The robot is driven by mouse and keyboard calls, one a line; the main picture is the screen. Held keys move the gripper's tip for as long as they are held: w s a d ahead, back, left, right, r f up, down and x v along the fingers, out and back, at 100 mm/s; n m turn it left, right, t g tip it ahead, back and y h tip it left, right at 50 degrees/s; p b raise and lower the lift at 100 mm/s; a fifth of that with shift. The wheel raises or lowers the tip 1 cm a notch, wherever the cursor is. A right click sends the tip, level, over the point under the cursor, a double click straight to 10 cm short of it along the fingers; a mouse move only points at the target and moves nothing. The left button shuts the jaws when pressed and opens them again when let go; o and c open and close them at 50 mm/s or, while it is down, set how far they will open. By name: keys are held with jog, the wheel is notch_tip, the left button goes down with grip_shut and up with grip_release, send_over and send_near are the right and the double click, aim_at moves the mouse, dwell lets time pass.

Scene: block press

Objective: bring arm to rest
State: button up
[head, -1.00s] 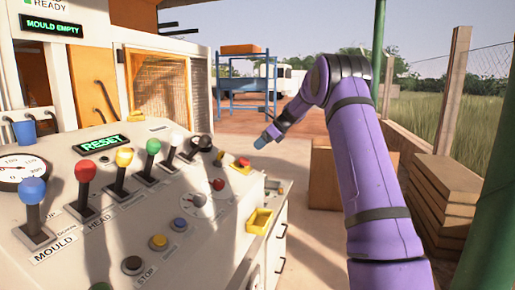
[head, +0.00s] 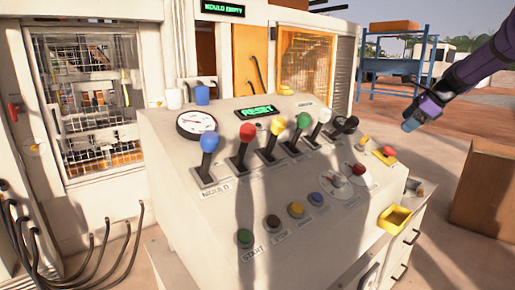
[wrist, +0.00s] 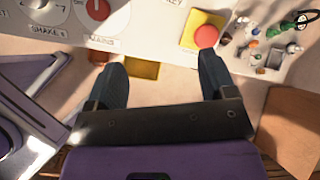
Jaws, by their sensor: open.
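My gripper (wrist: 160,85) is open and empty in the wrist view, its two dark fingers spread wide above the right end of the control console. In the head view my gripper (head: 408,126) is at the upper right, held in the air to the right of the console (head: 165,170), apart from it. My purple arm enters from the right edge. In the wrist view a yellow tray (wrist: 142,68) shows between the fingers, and a red button on a yellow base (wrist: 205,37) is just beyond the right fingertip.
The console carries several coloured levers, including a blue one (head: 209,143), and a lit RESET display (head: 257,111). A caged press (head: 95,100) stands at the left. A wooden box (head: 490,190) stands at the right, with open floor between it and the console.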

jog(key=s+a+r+n+g+h, duration=0.1)
jog(key=s+a+r+n, duration=0.2)
jog(key=s+a+n, duration=0.6)
jog(key=s+a+r+n+h, duration=0.25)
jog(key=s+a, duration=0.35)
jog(key=s, duration=0.8)
jog(key=s+a+f+n, duration=0.1)
jog(key=s+f+n, duration=0.1)
jog(key=s+n, duration=0.2)
jog(key=s+a+f+n+h, duration=0.1)
jog(key=s+n, duration=0.3)
jog(key=s, duration=0.6)
jog(key=s+a+f+n, duration=0.1)
jog(key=s+f+n, duration=0.2)
jog(key=s, duration=0.5)
jog(key=shift+a+f+n, duration=0.3)
jog(key=shift+a+n, duration=0.05)
jog(key=shift+n, duration=0.1)
jog(key=shift+h, duration=0.25)
dwell(0.6)
